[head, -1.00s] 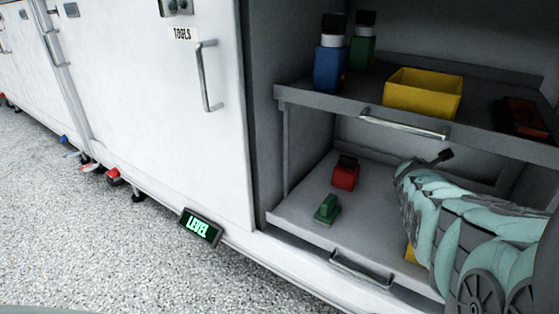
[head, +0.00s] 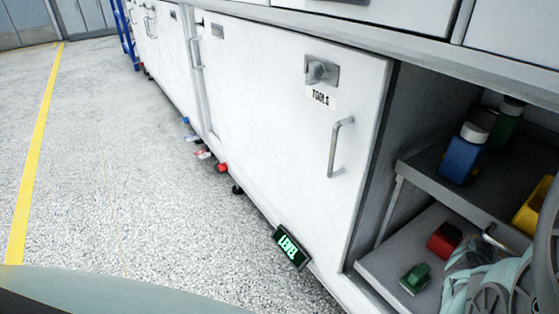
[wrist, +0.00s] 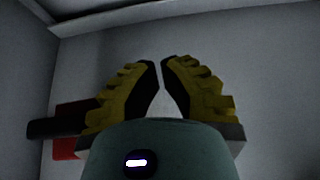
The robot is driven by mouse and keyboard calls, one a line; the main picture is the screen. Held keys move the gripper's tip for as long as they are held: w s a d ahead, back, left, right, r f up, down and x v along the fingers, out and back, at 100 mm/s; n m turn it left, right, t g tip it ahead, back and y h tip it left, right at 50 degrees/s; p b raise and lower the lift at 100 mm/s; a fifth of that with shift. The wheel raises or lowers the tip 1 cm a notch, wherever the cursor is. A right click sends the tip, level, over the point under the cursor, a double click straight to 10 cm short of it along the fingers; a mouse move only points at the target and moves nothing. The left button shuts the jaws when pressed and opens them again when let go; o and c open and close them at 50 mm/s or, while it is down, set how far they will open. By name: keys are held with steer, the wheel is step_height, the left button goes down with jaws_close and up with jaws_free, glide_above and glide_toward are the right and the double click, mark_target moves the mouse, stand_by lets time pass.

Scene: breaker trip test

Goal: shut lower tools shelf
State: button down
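The lower tools shelf (head: 385,265) is a grey pull-out tray at the bottom of the open cabinet, at the lower right of the head view. Its front edge reaches close to the cabinet's front. A green item (head: 415,279) and a red item (head: 444,240) stand on it. My arm covers its right part, and its handle is out of sight. My gripper (wrist: 160,61) shows in the wrist view with its two yellow fingers leaning together, tips almost touching and nothing between them. A red and black item (wrist: 64,149) is left of the fingers.
The upper shelf (head: 425,178) holds a blue bottle (head: 462,155), a green bottle (head: 506,122) and a yellow bin (head: 530,213). A closed door labelled TOOLS (head: 280,110) is left of the opening. The floor at left is open.

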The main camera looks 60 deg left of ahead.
steer(key=b+x, duration=0.9)
steer(key=b, duration=0.1)
steer(key=shift+w+a+r, duration=0.1)
steer(key=shift+w+a, duration=0.05)
steer(key=shift+w, duration=0.1)
steer(key=shift+w+b, duration=1.05)
steer(key=shift+b, duration=0.05)
steer(key=shift+w+r+b, duration=0.1)
steer(key=shift+w+b, duration=0.35)
steer(key=shift+b, duration=0.05)
steer(key=shift+r, duration=0.1)
steer(key=shift+w, duration=0.1)
